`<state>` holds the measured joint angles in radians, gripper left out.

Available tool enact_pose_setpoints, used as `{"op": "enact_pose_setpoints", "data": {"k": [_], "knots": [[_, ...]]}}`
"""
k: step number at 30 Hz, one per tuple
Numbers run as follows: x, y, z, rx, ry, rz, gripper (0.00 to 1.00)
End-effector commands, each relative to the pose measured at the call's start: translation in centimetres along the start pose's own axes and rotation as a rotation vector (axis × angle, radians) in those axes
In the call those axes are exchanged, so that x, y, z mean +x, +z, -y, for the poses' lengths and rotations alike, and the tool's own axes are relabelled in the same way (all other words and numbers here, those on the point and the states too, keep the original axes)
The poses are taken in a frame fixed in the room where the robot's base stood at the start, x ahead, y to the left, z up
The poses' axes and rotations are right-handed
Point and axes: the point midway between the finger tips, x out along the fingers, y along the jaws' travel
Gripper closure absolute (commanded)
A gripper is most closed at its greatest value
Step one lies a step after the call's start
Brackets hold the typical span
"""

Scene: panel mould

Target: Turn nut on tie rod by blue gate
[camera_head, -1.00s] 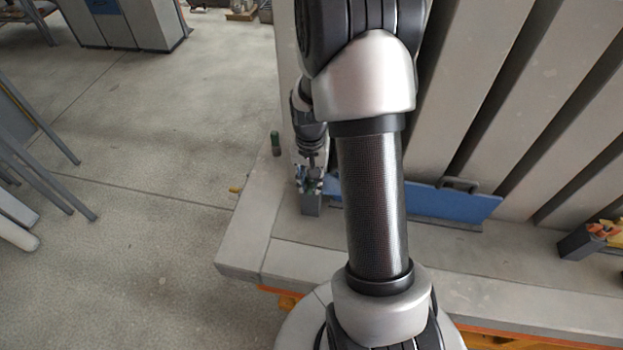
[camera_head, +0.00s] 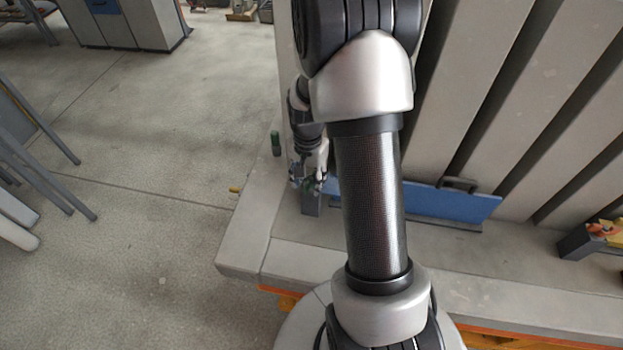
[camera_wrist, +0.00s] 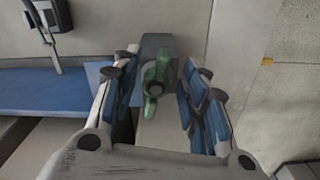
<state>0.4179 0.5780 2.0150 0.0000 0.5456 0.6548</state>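The green nut (camera_wrist: 155,78), with wing-like lugs, sits at a grey block (camera_wrist: 157,43) in the wrist view. The tie rod itself I cannot make out clearly. My gripper (camera_wrist: 160,72) is open, its blue-padded fingers on either side of the nut with gaps showing. In the head view my gripper (camera_head: 308,178) is small and partly behind my arm, just over the grey block (camera_head: 311,204); a bit of green shows there. The blue gate (camera_head: 450,206) stands right of it against the slab; it also shows at left in the wrist view (camera_wrist: 45,92).
Upright concrete panels (camera_head: 510,110) stand behind the gate. A green cylinder (camera_head: 275,143) is at the ledge's left. A dark tray with orange things (camera_head: 598,238) lies at right. Open floor (camera_head: 150,190) spreads to the left.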

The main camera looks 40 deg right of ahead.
Motion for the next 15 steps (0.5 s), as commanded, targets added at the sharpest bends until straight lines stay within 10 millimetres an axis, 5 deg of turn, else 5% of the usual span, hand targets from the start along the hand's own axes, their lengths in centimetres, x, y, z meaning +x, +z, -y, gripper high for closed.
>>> {"op": "enact_pose_setpoints", "data": {"k": [15], "knots": [[-1.3, 0.0, 0.0, -0.001, -0.001, -0.001, 0.53]]}}
